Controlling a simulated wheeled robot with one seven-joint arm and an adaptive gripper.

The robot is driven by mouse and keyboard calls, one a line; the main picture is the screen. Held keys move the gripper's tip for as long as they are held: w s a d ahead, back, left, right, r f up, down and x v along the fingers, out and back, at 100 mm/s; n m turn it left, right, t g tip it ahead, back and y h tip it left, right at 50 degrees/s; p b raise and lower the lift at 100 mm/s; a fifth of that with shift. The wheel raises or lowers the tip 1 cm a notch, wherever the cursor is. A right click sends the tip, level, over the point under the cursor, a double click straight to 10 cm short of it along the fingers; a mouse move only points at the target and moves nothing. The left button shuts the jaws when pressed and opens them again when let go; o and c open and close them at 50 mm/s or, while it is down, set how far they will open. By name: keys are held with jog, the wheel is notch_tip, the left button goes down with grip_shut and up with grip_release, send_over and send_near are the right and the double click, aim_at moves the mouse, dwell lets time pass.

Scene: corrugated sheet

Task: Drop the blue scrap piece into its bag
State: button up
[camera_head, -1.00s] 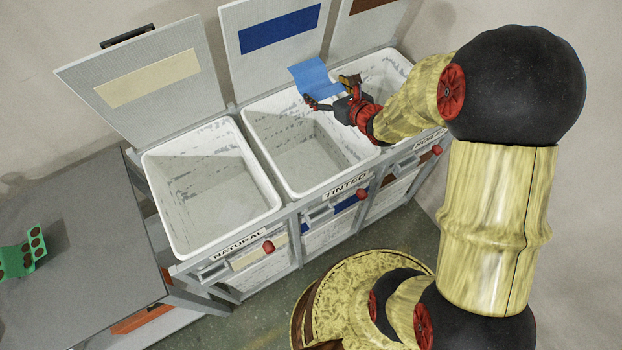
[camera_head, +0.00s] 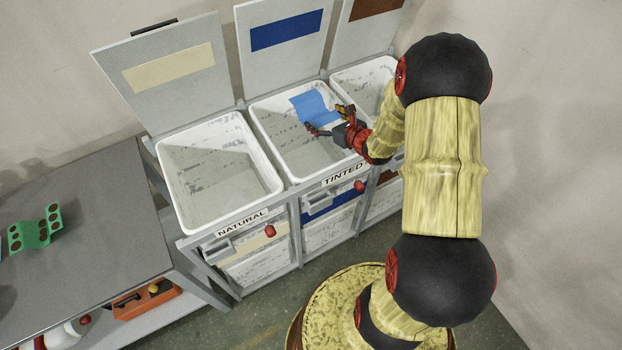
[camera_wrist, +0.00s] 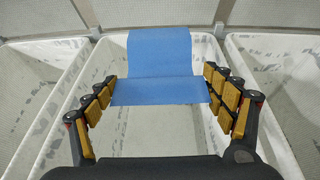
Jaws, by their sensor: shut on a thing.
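The blue scrap piece (camera_head: 314,107) is a bent blue sheet, held over the middle bin, labelled TINTED (camera_head: 305,155), which has a blue stripe on its open lid. My gripper (camera_head: 328,119) is shut on the blue piece. In the wrist view the piece (camera_wrist: 160,52) spans between the two fingers of my gripper (camera_wrist: 160,88), its near edge between the pads and its far part rising beyond them. The bin's pale, empty-looking inside shows below it. The exact height of the piece above the rim cannot be told.
The NATURAL bin (camera_head: 180,195) stands open on the left, with a beige-striped lid. Another open bin (camera_head: 375,75) with a brown-striped lid is on the right. A grey table (camera_head: 90,230) at left bears a green perforated piece (camera_head: 36,230). A toolbox (camera_head: 147,301) sits below.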

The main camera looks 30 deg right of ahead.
notch_tip(320, 180, down, 5)
jog(key=b, duration=0.2)
jog(key=shift+b, duration=0.35)
jog(key=o, duration=1.3)
jog(key=shift+r, duration=0.1)
jog(key=shift+o, duration=0.2)
jog(key=v, duration=1.2)
